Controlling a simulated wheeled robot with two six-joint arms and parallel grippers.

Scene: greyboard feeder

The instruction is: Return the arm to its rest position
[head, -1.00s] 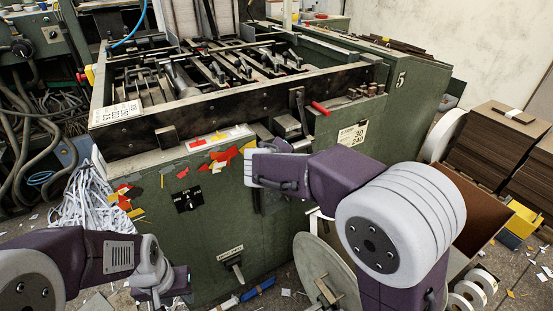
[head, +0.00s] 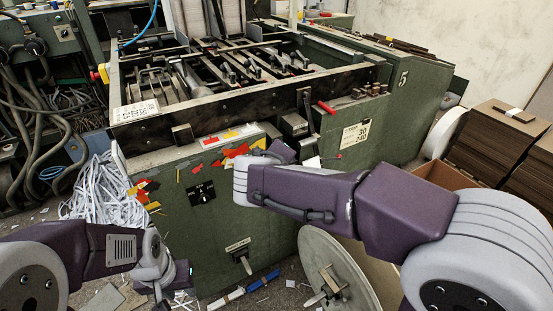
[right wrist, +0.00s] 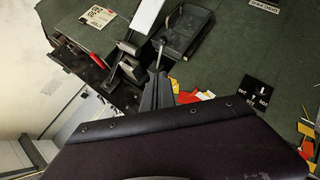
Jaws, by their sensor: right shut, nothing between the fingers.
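My right arm reaches in from the right in the head view, its purple forearm (head: 400,215) held in front of the green feeder machine (head: 265,238). Its fingers are hidden behind the wrist there. In the right wrist view my right gripper (right wrist: 158,75) has its dark fingers together and empty, pointing toward the machine's front, with levers and a small black tray near the tips. My left gripper (head: 177,284) hangs low at the left in the head view, in front of the machine's lower side. Its fingers are too small and partly hidden to judge.
A red-handled lever (head: 326,107) and a black switch plate (head: 202,193) are on the machine front. A large round reel (head: 335,262) stands below my right forearm. White paper strips (head: 92,190) heap at the left. Greyboard stacks (head: 497,140) stand at the right.

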